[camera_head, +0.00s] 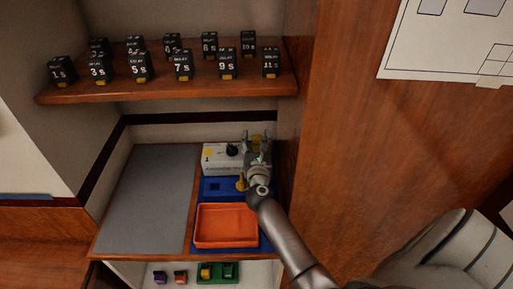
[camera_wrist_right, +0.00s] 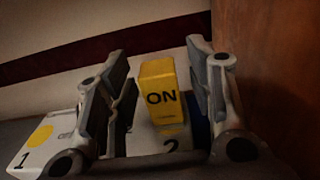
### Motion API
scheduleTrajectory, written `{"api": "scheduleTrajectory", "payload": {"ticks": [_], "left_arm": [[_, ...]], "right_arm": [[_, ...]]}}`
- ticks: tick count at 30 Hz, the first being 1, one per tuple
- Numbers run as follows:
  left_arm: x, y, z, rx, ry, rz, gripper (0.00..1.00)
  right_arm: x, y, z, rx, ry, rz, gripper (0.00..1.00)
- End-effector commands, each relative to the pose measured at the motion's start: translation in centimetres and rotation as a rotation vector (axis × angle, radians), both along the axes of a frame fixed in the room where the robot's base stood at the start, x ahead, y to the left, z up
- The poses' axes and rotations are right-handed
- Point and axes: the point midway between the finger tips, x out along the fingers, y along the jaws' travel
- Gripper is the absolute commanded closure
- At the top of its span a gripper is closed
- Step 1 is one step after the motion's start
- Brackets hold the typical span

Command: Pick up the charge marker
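A yellow block marked "ON", which looks like the charge marker (camera_wrist_right: 160,92), stands upright in the right wrist view by the "2" on a white box (camera_wrist_right: 38,143). In the head view the marker (camera_head: 257,138) shows as a small yellow patch at the box's right end. My right gripper (camera_wrist_right: 158,65) is open, one finger on each side of the marker, with visible gaps. In the head view the right gripper (camera_head: 257,141) covers the right part of the white box (camera_head: 215,158). My left gripper is not in view.
An orange tray (camera_head: 226,243) and a blue piece (camera_head: 217,188) lie in front of the box. A grey mat (camera_head: 150,200) to the left is bare. A wooden wall (camera_head: 335,130) stands close on the right. A shelf (camera_head: 120,93) above holds several numbered black blocks.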

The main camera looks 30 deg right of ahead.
Motion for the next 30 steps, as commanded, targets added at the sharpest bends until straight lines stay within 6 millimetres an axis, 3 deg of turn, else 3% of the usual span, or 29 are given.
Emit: {"api": "scheduleTrajectory", "payload": {"ticks": [2,10,20,28,30], "left_arm": [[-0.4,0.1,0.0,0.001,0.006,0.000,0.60],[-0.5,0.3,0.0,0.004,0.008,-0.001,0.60],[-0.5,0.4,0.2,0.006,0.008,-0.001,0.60],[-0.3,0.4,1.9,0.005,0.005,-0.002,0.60],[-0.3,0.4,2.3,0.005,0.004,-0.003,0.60]], "right_arm": [[0.0,0.0,0.0,0.000,0.000,0.000,0.64],[0.0,0.0,0.0,0.000,0.000,0.000,0.99],[0.0,0.0,0.4,-0.001,-0.001,0.000,1.00],[0.0,0.0,3.7,0.000,-0.004,-0.002,1.00],[-0.8,0.6,4.6,0.002,-0.002,0.000,1.00]]}}
